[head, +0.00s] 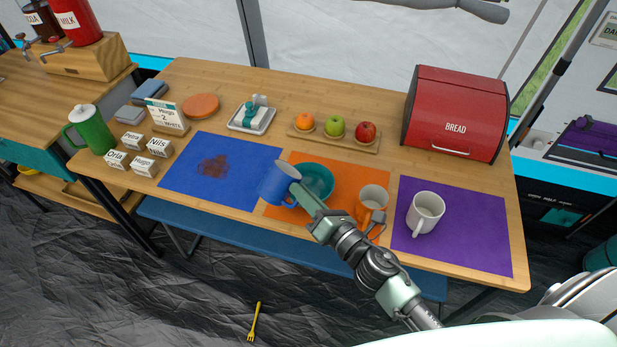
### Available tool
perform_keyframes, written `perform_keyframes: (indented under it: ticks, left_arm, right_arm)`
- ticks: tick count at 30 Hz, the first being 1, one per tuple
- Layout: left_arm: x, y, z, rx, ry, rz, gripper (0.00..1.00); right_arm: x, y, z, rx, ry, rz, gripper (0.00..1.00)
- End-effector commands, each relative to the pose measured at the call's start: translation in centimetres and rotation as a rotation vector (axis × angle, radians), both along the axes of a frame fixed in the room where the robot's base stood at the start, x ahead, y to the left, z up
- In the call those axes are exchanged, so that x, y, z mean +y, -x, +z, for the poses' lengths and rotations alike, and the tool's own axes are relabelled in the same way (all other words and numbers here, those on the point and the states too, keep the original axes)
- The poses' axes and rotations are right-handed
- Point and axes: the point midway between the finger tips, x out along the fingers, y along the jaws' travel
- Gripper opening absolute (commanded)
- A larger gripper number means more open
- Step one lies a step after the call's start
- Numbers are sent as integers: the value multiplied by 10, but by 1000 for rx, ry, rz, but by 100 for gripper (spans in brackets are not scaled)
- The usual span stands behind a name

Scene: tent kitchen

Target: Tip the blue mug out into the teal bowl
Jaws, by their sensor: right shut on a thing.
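The blue mug (275,187) is tilted at the left rim of the teal bowl (318,178), its mouth toward the upper right. The bowl sits on the orange mat (299,159). My right gripper (305,200) reaches in from the lower right and is shut on the blue mug. Its fingertips are partly hidden by the mug and the gripper body. I cannot tell what is inside the mug or the bowl. My left gripper is not in view.
An orange-and-white mug (371,201) stands right of the bowl, close to my right arm. A white mug (425,211) stands on the purple mat (474,234). A brown stain (212,165) marks the blue mat (191,183). A fruit tray (345,141) and red bread box (456,112) are behind.

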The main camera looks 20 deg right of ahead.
Motion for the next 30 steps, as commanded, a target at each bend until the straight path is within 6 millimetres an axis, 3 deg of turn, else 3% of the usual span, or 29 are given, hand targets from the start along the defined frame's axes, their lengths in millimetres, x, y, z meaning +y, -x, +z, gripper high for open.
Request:
perform_keyframes:
  ticks: [15, 30]
  left_arm:
    - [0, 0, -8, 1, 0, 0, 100]
    - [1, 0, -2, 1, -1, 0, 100]
  right_arm:
    - [-7, -3, -17, 104, -290, 1, 0]
    - [-11, -4, -14, 142, -400, 1, 0]
